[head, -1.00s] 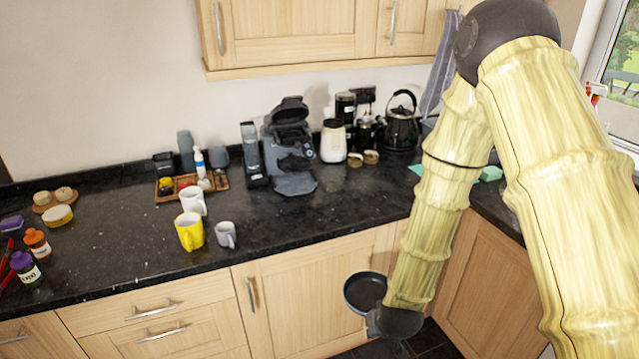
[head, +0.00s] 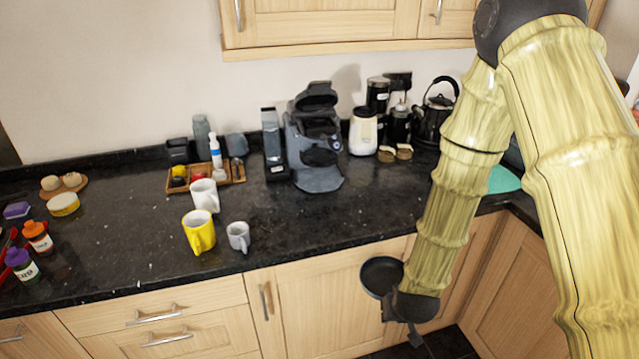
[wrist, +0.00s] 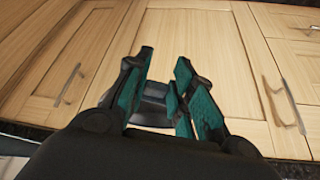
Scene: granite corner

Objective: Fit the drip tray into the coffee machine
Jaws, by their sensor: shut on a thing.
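The drip tray (head: 381,276) is a round, dark, shallow dish. My gripper (head: 399,292) is shut on its edge and holds it in front of the lower cupboard doors, below the counter's front edge. In the wrist view, my gripper's teal-padded fingers (wrist: 160,97) have part of the dark tray (wrist: 153,91) between them; the fingers and gripper body hide some of it. The coffee machine (head: 305,132) is dark grey, with its lid raised. It stands at the back of the counter, up and left of the tray, with a flat grey base at its front.
On the black counter (head: 330,222), a yellow mug (head: 197,235), a white mug (head: 204,194) and a grey mug (head: 238,236) stand left of the machine. A white canister (head: 363,132) and a kettle (head: 434,117) stand right. The counter before the machine is clear.

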